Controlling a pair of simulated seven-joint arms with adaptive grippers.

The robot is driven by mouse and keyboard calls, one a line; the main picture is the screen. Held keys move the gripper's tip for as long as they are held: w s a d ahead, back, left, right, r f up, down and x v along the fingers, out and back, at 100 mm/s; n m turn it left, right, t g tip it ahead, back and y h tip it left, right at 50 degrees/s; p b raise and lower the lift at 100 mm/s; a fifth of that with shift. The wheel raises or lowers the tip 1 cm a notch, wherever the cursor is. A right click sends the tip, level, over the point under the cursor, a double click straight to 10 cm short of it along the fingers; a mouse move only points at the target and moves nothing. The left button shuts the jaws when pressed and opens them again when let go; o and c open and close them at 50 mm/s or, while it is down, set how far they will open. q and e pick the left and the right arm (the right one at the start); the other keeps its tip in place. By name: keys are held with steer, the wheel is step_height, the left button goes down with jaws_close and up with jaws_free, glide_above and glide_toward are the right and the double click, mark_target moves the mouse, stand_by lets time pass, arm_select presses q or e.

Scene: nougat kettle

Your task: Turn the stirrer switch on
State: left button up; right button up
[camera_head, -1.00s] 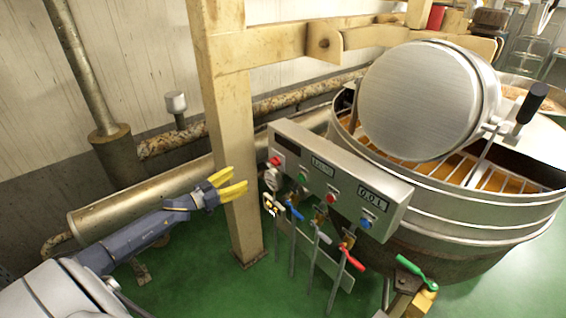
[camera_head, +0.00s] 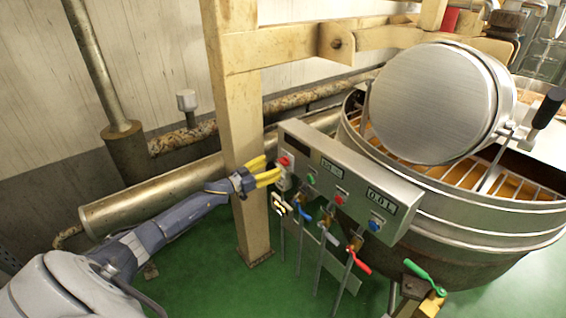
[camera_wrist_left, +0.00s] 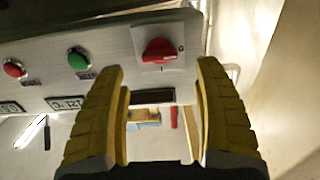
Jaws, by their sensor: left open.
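The stirrer control panel is a grey metal box (camera_head: 352,187) in front of the kettle. A red rotary switch (camera_head: 285,161) sits at its left end; it also shows in the left wrist view (camera_wrist_left: 160,50) on a pale square plate. My left gripper (camera_head: 268,174) is open, just left of the red switch, with yellow fingers. In the left wrist view the open fingers (camera_wrist_left: 160,80) frame the switch, which lies beyond the tips with nothing between them. My right gripper is in neither view.
The panel also carries a green button (camera_head: 311,179), a red button (camera_head: 340,199) and a blue button (camera_head: 376,225). Valve handles, including a red one (camera_head: 358,260), hang below. A wooden post (camera_head: 238,120) stands behind my left gripper. The kettle (camera_head: 480,215) stands right.

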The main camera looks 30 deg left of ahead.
mark_target(281, 162)
arm_select(q)
steer(key=shift+x, duration=3.15)
jaws_close()
steer(key=shift+w+a, duration=0.1)
